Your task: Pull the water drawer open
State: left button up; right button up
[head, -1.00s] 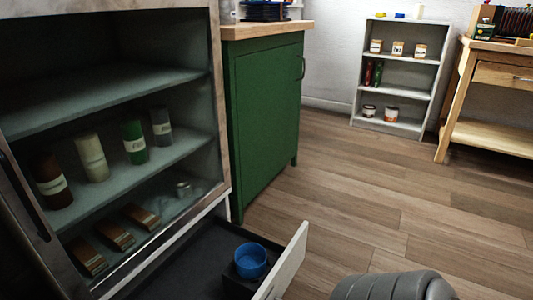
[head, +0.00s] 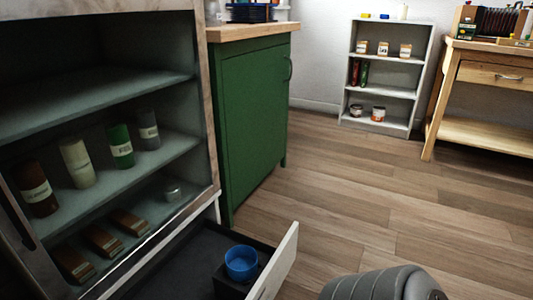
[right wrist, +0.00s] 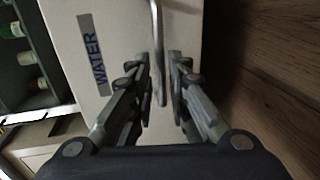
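The water drawer (head: 277,266) is pulled out at the bottom of the shelved unit, its white front standing off to the right. In the right wrist view its front (right wrist: 113,22) carries a label reading WATER (right wrist: 94,55). The metal bar handle (right wrist: 157,35) runs between the fingers of my right gripper (right wrist: 159,65), which are drawn in close around it. Finger contact is hard to make out. In the head view a grey part of my right arm shows beside the drawer front; the fingers are hidden. My left gripper is not in view.
A blue cup-like container (head: 241,262) stands in the open drawer. Shelves above hold several cylinders, including a green one (head: 121,147). A green cabinet (head: 255,120) stands behind. The wooden floor (head: 350,180) to the right is clear.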

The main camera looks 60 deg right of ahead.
jog(key=v, duration=0.8)
dwell(0.4)
